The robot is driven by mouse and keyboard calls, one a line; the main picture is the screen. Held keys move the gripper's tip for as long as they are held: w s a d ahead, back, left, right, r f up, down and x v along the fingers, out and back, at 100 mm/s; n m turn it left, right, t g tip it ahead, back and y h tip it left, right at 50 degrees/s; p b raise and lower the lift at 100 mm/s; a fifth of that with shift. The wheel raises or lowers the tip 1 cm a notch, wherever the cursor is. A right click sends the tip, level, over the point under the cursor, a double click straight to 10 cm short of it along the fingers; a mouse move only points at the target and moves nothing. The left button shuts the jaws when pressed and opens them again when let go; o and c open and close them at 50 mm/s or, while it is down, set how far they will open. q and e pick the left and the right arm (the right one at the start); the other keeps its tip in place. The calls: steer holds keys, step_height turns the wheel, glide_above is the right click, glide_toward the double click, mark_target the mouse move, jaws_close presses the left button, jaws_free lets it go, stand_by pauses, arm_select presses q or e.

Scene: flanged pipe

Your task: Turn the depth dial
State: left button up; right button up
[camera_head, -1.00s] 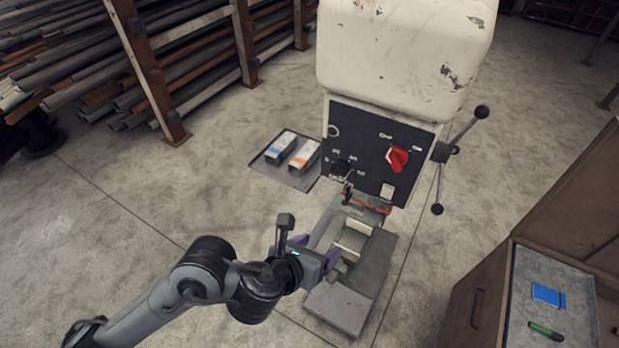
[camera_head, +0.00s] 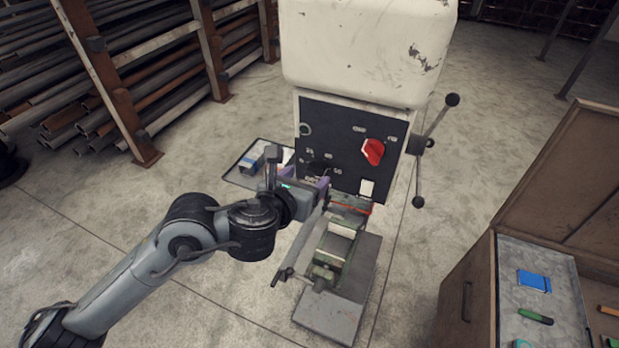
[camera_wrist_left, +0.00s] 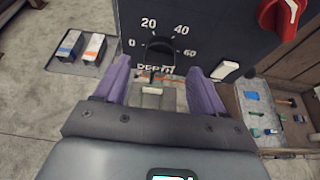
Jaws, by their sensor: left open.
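The depth dial (camera_wrist_left: 160,47) is a round black knob on the machine's dark front panel (camera_head: 338,130). In the left wrist view it has marks 0, 20, 40 and 60 around it and DEPTH printed below. In the head view the dial (camera_head: 319,167) is partly hidden behind my left gripper (camera_head: 318,185). In the left wrist view the purple fingers of my left gripper (camera_wrist_left: 160,75) are open and empty, spread either side of and just below the dial, apparently not touching it. My right gripper is not in view.
A red knob (camera_head: 373,151) and a pale switch (camera_head: 366,188) are on the same panel. A ball-ended lever (camera_head: 421,145) sticks out right. A vise (camera_head: 331,250) stands below. Boxes (camera_wrist_left: 70,44) lie on a tray at left. An open drawer (camera_head: 560,312) is at right.

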mark_target(316, 170)
arm_select(q)
steer(key=shift+x, duration=1.45)
steer(key=shift+c, duration=0.4)
steer(key=c, duration=1)
